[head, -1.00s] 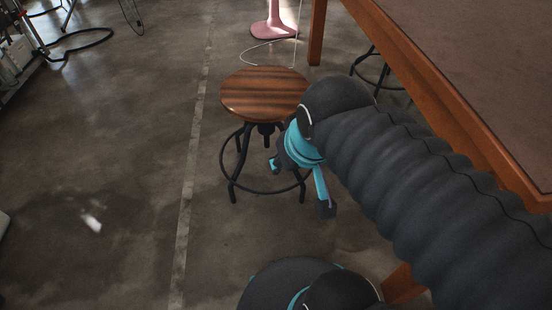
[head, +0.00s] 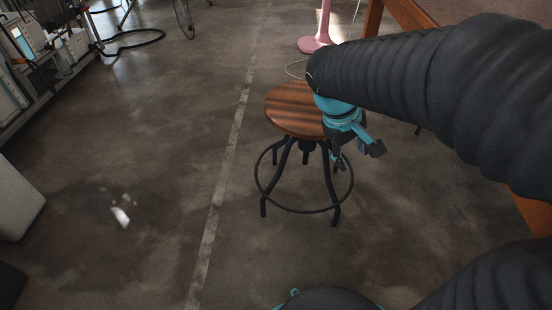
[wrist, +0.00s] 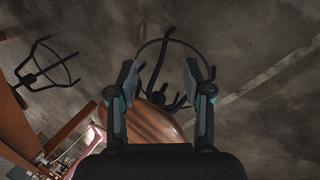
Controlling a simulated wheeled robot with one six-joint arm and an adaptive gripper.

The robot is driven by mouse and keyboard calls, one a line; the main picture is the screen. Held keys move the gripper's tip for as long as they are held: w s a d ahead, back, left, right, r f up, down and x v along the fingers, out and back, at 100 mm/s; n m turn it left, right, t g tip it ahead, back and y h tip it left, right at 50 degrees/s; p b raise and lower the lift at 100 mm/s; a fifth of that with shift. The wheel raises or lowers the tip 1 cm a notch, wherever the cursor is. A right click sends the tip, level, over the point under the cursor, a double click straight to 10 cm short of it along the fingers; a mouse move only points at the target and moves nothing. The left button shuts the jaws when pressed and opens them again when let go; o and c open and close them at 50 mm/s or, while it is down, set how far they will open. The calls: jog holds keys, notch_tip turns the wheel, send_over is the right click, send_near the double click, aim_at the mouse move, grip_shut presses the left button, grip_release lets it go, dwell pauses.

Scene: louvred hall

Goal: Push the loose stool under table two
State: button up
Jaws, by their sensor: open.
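The loose stool has a round, striped brown wooden seat (head: 290,108) and dark metal legs with a foot ring. It stands upright on the floor in the middle of the head view. My gripper (head: 358,156) is open and empty, at the near right side of the seat; I cannot tell whether it touches. In the wrist view the open fingers (wrist: 160,72) spread over the stool's legs, and part of the seat (wrist: 155,122) shows between and below them. A wooden table (head: 530,212) is at the right, mostly hidden by my arm; its edge shows lower left in the wrist view (wrist: 14,130). No table number is visible.
A pink pedestal (head: 318,38) stands behind the stool. A second dark stool base (wrist: 46,72) is near the table in the wrist view. Shelving with equipment (head: 45,65) and a pale box (head: 18,200) line the left.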

jog(key=w+a+f+n+h+b, duration=0.2)
jog(key=w+a+f+n+h, duration=0.25)
jog(key=w+f, duration=0.55)
jog(key=n+t+h+b, duration=0.5)
jog(key=n+t, duration=0.5)
jog(key=n, duration=0.5)
send_near(271, 183)
jog(key=w+p, duration=0.1)
jog(key=p, duration=0.1)
jog(key=shift+g+h, duration=0.3)
jog(key=shift+h, duration=0.15)
jog(key=p+x, duration=0.2)
jog(key=x, duration=0.7)
jog(key=shift+s+d+r, duration=0.1)
jog(key=shift+s+r, duration=0.05)
jog(key=shift+s, duration=0.05)
jog(key=shift+b+x, duration=0.35)
jog(key=shift+x, duration=0.5)
grip_shut()
